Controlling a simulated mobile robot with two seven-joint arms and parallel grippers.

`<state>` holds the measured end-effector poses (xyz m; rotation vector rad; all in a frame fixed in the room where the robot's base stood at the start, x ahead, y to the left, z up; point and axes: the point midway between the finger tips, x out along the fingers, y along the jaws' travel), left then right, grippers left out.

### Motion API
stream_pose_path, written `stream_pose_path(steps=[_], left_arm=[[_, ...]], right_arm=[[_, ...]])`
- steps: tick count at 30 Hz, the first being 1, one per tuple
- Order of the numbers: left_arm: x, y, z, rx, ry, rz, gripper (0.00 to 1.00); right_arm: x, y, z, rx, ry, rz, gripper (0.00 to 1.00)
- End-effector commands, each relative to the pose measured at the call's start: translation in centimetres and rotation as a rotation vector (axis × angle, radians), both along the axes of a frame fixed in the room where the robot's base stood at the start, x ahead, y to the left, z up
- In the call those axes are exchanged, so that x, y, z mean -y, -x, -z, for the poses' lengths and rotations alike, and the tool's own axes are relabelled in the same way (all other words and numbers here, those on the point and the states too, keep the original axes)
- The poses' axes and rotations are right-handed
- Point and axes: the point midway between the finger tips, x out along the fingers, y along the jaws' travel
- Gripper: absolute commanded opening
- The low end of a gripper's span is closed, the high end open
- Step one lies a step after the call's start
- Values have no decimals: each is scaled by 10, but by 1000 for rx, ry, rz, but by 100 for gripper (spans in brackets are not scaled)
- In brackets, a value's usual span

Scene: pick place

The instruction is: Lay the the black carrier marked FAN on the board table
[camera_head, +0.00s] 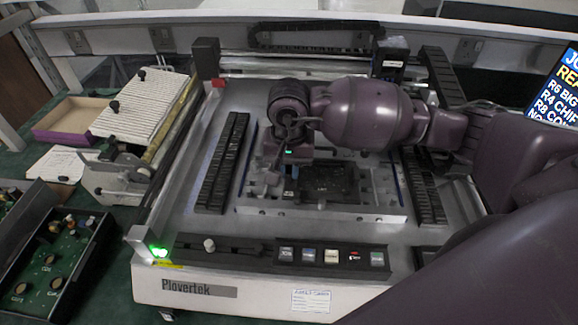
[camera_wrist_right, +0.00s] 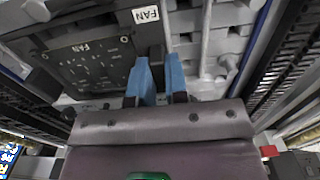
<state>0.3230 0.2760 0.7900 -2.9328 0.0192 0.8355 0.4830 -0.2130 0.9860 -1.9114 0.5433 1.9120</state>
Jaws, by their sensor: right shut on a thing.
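The black carrier marked FAN (camera_head: 328,182) is over or on the board table (camera_head: 372,211), in the middle of the machine. I cannot tell whether it touches the table. In the right wrist view the carrier (camera_wrist_right: 88,62) fills the upper left, with white FAN lettering and a white FAN tag. My right gripper (camera_head: 288,180) is at the carrier's left side in the head view. In the right wrist view its blue fingers (camera_wrist_right: 159,68) are shut on the carrier's edge by the tag. My left gripper is not in view.
Black slotted rails (camera_head: 222,163) flank the table on the left and right. A control strip with buttons (camera_head: 308,255) runs along the machine's front. A white ribbed rack (camera_head: 140,104) and a crate of green boards (camera_head: 50,262) stand to the left. A screen (camera_head: 556,90) is at the right.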

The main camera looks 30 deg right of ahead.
Motion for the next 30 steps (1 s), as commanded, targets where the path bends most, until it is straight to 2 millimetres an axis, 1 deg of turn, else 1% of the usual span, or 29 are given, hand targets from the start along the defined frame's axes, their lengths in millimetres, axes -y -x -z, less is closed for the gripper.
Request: stream_pose_path(steps=[1, 12, 13, 18, 23, 24, 26, 27, 28, 30], left_arm=[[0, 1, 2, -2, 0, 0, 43], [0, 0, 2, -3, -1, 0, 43], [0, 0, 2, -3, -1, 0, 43], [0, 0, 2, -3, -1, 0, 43], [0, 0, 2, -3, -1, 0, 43], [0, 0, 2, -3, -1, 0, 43], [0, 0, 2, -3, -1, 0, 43], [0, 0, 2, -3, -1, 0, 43], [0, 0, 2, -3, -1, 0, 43], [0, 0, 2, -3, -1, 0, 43]], right_arm=[[0, 0, 1, 0, 0, 0, 0], [0, 0, 1, 0, 0, 0, 0], [0, 0, 1, 0, 0, 0, 19], [0, 0, 1, 0, 0, 0, 44], [0, 0, 1, 0, 0, 0, 44], [0, 0, 1, 0, 0, 0, 43], [0, 0, 1, -1, -1, 0, 33], [0, 0, 1, -1, -1, 0, 27], [0, 0, 1, -1, -1, 0, 25], [0, 0, 1, -1, -1, 0, 25]])
